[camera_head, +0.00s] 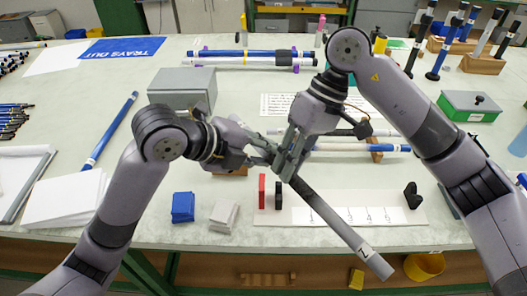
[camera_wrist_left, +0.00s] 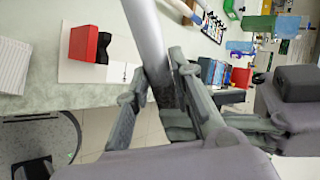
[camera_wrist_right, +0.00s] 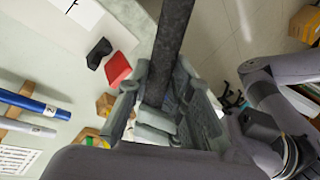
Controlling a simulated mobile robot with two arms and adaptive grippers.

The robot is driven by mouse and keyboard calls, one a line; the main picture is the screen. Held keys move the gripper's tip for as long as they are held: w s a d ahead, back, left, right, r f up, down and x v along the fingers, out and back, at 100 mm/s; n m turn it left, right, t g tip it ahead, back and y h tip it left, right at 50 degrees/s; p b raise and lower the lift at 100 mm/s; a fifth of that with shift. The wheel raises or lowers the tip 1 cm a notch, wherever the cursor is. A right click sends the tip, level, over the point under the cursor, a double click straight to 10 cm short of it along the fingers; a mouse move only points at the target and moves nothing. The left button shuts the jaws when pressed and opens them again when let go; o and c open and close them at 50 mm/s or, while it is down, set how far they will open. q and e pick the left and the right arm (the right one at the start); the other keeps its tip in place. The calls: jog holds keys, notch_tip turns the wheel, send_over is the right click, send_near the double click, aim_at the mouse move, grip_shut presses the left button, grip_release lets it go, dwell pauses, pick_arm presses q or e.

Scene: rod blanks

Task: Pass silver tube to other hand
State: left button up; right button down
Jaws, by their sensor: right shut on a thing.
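The silver tube (camera_head: 345,235) slants down to the right in the head view, with a pale lower end and a darker stretch near the grippers. My right gripper (camera_head: 291,160) is shut on the tube near its upper part; the dark stretch also runs between its fingers in the right wrist view (camera_wrist_right: 173,45). My left gripper (camera_head: 262,150) is right beside it at the tube's upper end. In the left wrist view, its fingers stand on either side of the tube (camera_wrist_left: 148,35) and look open. The crossing fingers hide the tube's upper end.
A white board (camera_head: 400,212) with red and black blocks lies under the tube. Blue (camera_head: 183,207) and white blocks stand at the front. A grey box (camera_head: 183,88) is behind my left arm, and a green box (camera_head: 470,105) is at right. More tubes lie behind.

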pick_arm(q)
jog(key=shift+r, duration=0.1)
grip_shut()
pick_arm(e)
jog(key=c, duration=1.4)
grip_release()
jog(key=shift+o, duration=0.2)
jog(key=shift+r, duration=0.1)
